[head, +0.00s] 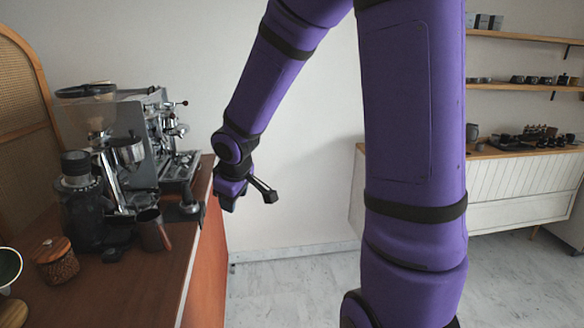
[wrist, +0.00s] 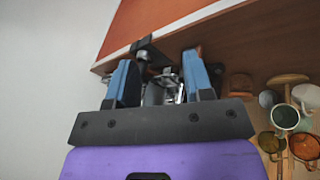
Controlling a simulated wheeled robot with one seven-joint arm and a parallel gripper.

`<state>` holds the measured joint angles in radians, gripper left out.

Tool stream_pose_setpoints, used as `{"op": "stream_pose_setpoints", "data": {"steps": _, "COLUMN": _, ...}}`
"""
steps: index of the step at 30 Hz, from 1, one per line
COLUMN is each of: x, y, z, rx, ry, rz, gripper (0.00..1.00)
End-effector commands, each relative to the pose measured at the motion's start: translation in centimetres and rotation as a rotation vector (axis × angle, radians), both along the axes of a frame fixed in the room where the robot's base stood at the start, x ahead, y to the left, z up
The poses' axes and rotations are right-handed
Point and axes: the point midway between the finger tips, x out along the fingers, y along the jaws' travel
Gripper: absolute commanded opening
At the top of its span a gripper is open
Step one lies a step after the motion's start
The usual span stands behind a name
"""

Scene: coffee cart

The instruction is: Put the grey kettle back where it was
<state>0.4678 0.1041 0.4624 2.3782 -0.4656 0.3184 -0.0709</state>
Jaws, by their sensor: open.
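I cannot make out the grey kettle for sure in either view. A small dark grey vessel (head: 472,132) stands on the far sideboard, too small to identify. My gripper (wrist: 163,75) is open, with its two blue-lined fingers apart in the wrist view. A grey metallic shape (wrist: 160,92) shows between the fingers; I cannot tell what it is or whether it is touched. In the head view my wrist hangs beside the right edge of the wooden counter (head: 150,290), and the fingers are mostly hidden.
The espresso machine (head: 160,130) and a black grinder (head: 80,200) stand on the counter. A lidded wooden jar (head: 55,262) is near the front. Several cups, including a pale one (wrist: 285,117), show right in the wrist view. The floor (head: 290,290) between counter and sideboard is clear.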

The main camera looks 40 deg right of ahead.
Motion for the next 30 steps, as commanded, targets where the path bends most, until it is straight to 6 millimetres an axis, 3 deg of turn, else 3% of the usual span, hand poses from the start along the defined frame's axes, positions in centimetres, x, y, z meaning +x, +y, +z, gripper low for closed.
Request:
{"op": "stream_pose_setpoints", "data": {"steps": 3, "x": -2.0, "y": 0.1, "z": 3.0, "rx": -0.03, "ry": -0.016, "rz": -0.059, "gripper": 0.47}}
{"op": "stream_pose_setpoints", "data": {"steps": 15, "x": -10.0, "y": 0.9, "z": 10.8, "rx": -0.012, "ry": -0.068, "rz": -0.251, "gripper": 0.47}}
{"op": "stream_pose_setpoints", "data": {"steps": 24, "x": -17.1, "y": 1.9, "z": 14.9, "rx": 0.108, "ry": -0.104, "rz": -0.357, "gripper": 0.47}}
{"op": "stream_pose_setpoints", "data": {"steps": 30, "x": -21.4, "y": 2.6, "z": 16.3, "rx": 0.217, "ry": -0.111, "rz": -0.395, "gripper": 0.47}}
